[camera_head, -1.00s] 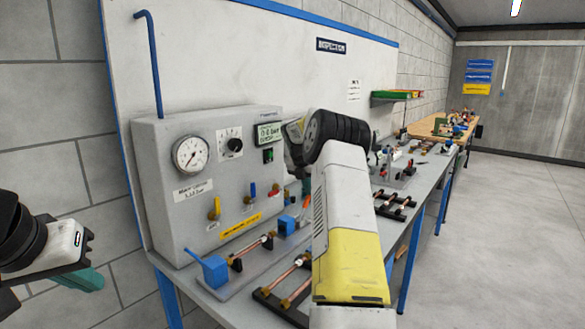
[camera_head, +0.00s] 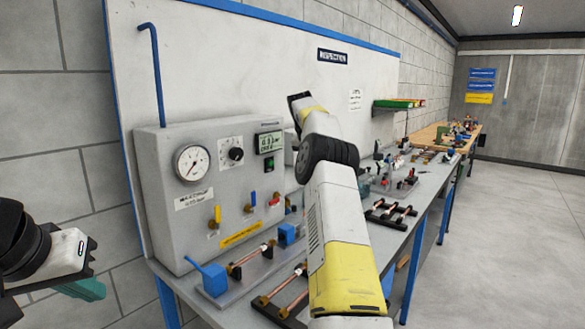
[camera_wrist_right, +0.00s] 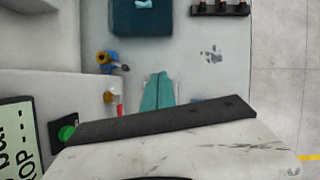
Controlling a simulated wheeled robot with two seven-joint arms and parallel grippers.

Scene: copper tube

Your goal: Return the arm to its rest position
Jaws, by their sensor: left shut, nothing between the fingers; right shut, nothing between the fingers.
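My left gripper (camera_head: 85,288) is at the left edge of the head view, with its teal fingers shut and empty, clear of the bench. My right arm (camera_head: 335,210) rises through the middle of the head view in front of the panel, its wrist raised and tilted back. The right gripper's fingers are hidden there. In the right wrist view the right gripper's teal fingers (camera_wrist_right: 158,92) lie together, shut and empty, above the grey bench. A copper tube (camera_head: 251,253) lies in the fixture with blue end blocks, in front of the test panel.
The grey test panel (camera_head: 165,150) has a gauge, a display and valves. Copper tubes lie on a black rack (camera_head: 283,310) at the front edge and another rack (camera_head: 390,213) farther along. A green shelf (camera_head: 398,103) hangs on the wall. The floor at right is clear.

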